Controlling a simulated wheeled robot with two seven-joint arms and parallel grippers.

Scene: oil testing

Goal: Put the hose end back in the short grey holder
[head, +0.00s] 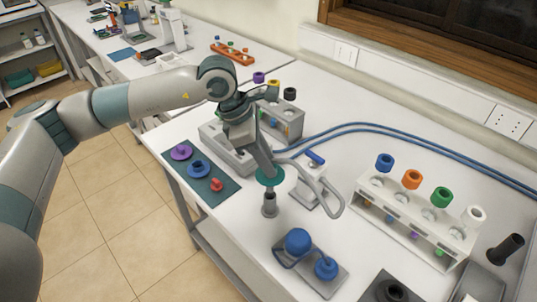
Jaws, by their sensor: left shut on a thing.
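My left gripper (264,166) reaches down over the table and is shut on the hose end, whose teal collar (270,177) shows just below the fingers. The grey hose (334,192) loops out to the right of the gripper beside a white stand with a blue handle (314,158). The short grey holder (269,208) stands upright on the table directly under the collar, with a dark top. I cannot tell whether the hose tip is inside the holder or just above it. My right gripper is not in view.
A white rack (417,221) with coloured caps stands right, and a grey rack (283,122) behind the gripper. A dark mat (228,188) with coloured pieces lies left. A tray with blue knobs (298,242) sits in front. Blue cables (400,137) run along the back.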

